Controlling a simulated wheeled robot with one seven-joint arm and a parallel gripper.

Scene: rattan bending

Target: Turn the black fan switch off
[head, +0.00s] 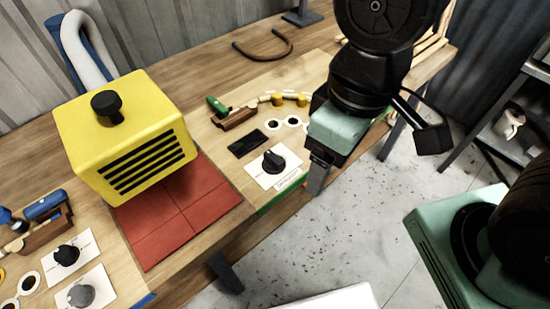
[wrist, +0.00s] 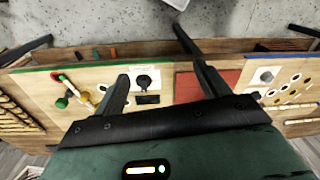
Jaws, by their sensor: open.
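A black rotary knob (head: 273,161) stands on a white plate on the workbench, to the left of my gripper (head: 318,178) in the head view. It also shows in the wrist view (wrist: 145,81), between the two fingers and nearer the left one. A second black knob (head: 67,255) sits on a white plate at the bench's left end. I cannot read the labels, so I cannot tell which is the fan switch. My gripper is open and empty near the bench's front edge, apart from the knobs. Its two spread fingers show in the wrist view (wrist: 163,74).
A yellow vented box (head: 125,135) with a black top knob is above a red tiled pad (head: 185,220). A grey knob (head: 80,294) is at lower left. A dark flat block (head: 248,143) and a green-handled tool (head: 216,106) lie behind the nearer black knob. Open floor lies in front.

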